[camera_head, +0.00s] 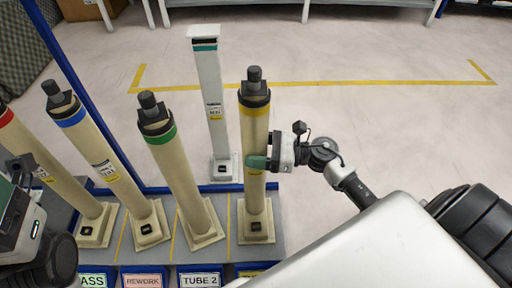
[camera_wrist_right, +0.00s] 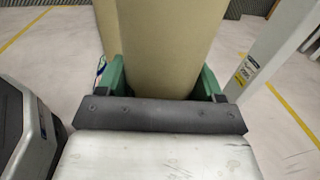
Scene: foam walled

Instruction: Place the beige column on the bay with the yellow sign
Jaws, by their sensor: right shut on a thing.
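The beige column with a yellow band (camera_head: 255,130) stands about upright at the right end of the blue-edged rack (camera_head: 222,188). Its square base is over the rightmost bay, above a partly hidden yellow sign (camera_head: 248,273); I cannot tell whether the base touches the floor of the bay. My right gripper (camera_head: 258,163) is shut on this column at mid-height from the right. In the right wrist view the column (camera_wrist_right: 170,45) sits between the green fingers (camera_wrist_right: 165,85). My left gripper shows only in part at the left edge, and its fingers are unclear.
Beige columns with green (camera_head: 175,165), blue (camera_head: 105,160) and red (camera_head: 45,170) bands stand in the bays to the left. A white post (camera_head: 210,100) stands just behind the rack. Open floor with yellow lines lies beyond.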

